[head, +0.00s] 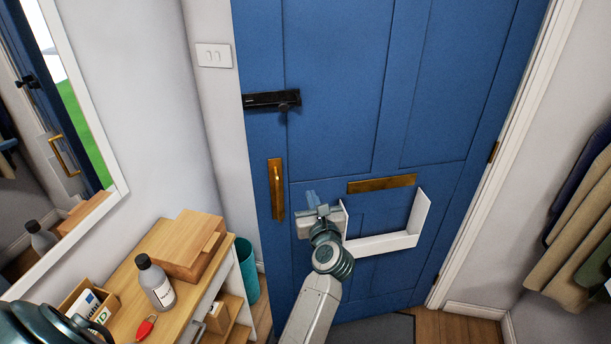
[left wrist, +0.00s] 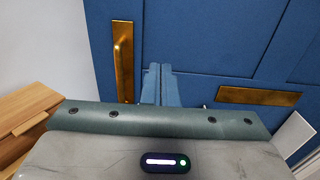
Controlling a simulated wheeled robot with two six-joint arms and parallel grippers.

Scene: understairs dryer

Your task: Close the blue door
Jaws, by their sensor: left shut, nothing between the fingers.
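The blue door (head: 345,90) fills the middle of the head view, with a hinge on its right edge. Its left edge overlaps the wall, and no frame shows along that side. The mirror reflects a green strip beside the door, so it appears ajar. A brass handle plate (head: 276,189) is near its left edge; it also shows in the left wrist view (left wrist: 123,60). My left gripper (head: 311,198) is shut and empty, in front of the door just right of this plate. In the left wrist view its fingertips (left wrist: 160,78) are close to the panel; I cannot tell whether they touch. My right gripper is not in view.
A black latch (head: 268,100) is above the handle. A brass letter plate (head: 382,184) and white letter cage (head: 385,243) are right of my gripper. A wooden cabinet (head: 190,300) with a box and bottle stands at left, by a teal bin (head: 248,272). Coats hang at right.

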